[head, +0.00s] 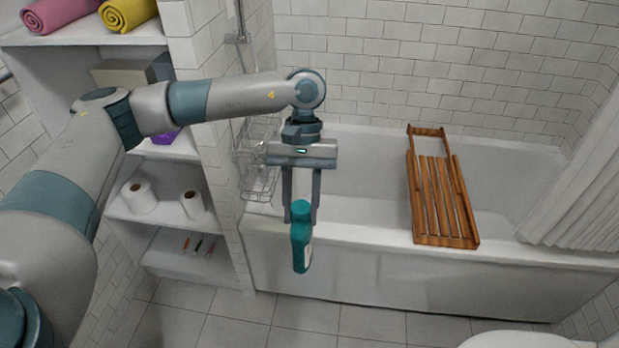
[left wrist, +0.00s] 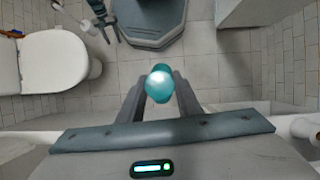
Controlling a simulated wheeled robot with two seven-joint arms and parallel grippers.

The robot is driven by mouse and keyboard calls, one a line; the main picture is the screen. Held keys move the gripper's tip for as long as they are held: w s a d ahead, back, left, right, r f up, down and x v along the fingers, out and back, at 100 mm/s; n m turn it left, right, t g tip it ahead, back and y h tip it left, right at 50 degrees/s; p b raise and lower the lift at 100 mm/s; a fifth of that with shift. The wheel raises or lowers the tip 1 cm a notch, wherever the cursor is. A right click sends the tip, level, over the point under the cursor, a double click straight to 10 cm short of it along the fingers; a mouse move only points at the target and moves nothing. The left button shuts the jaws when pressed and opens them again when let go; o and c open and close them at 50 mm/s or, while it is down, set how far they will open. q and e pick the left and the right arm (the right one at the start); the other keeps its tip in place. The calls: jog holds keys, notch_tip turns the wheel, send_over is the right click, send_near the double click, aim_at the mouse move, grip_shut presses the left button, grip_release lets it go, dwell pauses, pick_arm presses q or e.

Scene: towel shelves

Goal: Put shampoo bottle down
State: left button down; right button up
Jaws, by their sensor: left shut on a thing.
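The shampoo bottle (head: 301,247) is teal with a pale label on its lower side. My left gripper (head: 302,212) is shut on its upper part and points downward. In the head view the bottle hangs nearly upright in front of the bathtub's front wall, clear of any surface. In the left wrist view the bottle (left wrist: 159,84) is seen from its top end, between the two fingers of my left gripper (left wrist: 160,92). My right gripper cannot be made out in the head view.
The white bathtub (head: 370,270) has a wooden rack (head: 440,197) across it. A wire basket (head: 258,165) hangs at the tub's left end. White shelves (head: 165,212) at left hold towels, paper rolls and small items. A toilet (left wrist: 55,62) and bare tiled floor (head: 345,322) lie nearby.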

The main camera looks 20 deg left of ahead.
aim_at(292, 230)
pick_arm(q)
jog(key=s+m, duration=0.1)
jog(key=s+m+y, duration=0.1)
jog(key=s, duration=0.1)
jog(key=s+f+m, duration=0.1)
jog(key=s, duration=0.1)
pick_arm(e)
jog(key=c, duration=0.4)
pick_arm(q)
jog(key=shift+w+d, duration=0.1)
pick_arm(e)
jog(key=shift+c, duration=0.3)
